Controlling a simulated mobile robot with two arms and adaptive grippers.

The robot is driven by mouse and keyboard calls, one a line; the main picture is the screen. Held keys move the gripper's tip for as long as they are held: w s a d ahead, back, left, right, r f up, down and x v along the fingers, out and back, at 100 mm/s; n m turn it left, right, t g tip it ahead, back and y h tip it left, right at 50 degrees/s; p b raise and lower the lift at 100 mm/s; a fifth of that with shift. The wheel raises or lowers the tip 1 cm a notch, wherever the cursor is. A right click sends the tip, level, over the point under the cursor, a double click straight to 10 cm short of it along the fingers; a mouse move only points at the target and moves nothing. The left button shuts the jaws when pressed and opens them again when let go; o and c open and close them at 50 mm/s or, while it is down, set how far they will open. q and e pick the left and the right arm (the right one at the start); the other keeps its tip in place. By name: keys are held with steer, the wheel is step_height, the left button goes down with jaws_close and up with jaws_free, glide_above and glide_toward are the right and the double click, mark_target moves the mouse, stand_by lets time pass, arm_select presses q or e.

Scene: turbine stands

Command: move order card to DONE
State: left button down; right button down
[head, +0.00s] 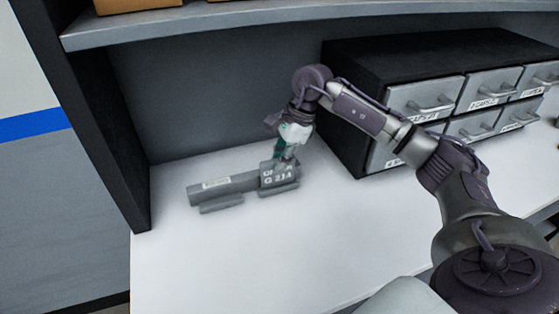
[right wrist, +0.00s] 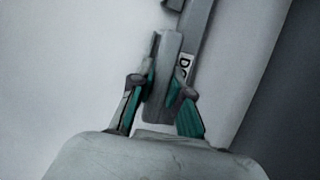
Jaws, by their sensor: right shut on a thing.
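The order card (head: 280,176) is a small grey plate with white lettering, partly legible as an order number ending in 214. My right gripper (head: 286,156) is shut on its top edge from above. The right wrist view shows the card (right wrist: 168,72) edge-on between the teal-padded fingers (right wrist: 162,100). A long grey holder (head: 225,187) lies on the white shelf. The card is upright at its right end; I cannot tell whether it is seated. The holder's white label (head: 216,183) is too small to read there; the wrist view shows "DO" on it (right wrist: 186,67). My left gripper is not in view.
A dark cabinet with several labelled grey drawers (head: 428,99) stands right of the holder, behind my right arm. A shelf board (head: 260,17) runs above. A dark side panel (head: 108,150) bounds the left. The white surface (head: 230,260) in front is clear.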

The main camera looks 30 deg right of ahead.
steer(key=c, duration=1.3)
jaws_free()
steer(key=shift+s+f, duration=0.2)
steer(key=shift+f, duration=0.5)
steer(key=shift+o, duration=1.3)
steer(key=shift+w, duration=0.25)
steer(key=shift+r, duration=0.1)
steer(key=shift+s+r, duration=0.15)
steer(key=shift+r, duration=0.05)
steer(key=shift+r, duration=0.1)
steer(key=shift+r+p, duration=0.4)
steer(key=shift+p, duration=0.05)
steer(key=shift+r+p, duration=1.8)
steer(key=shift+r, duration=1.2)
steer(key=shift+f, duration=0.1)
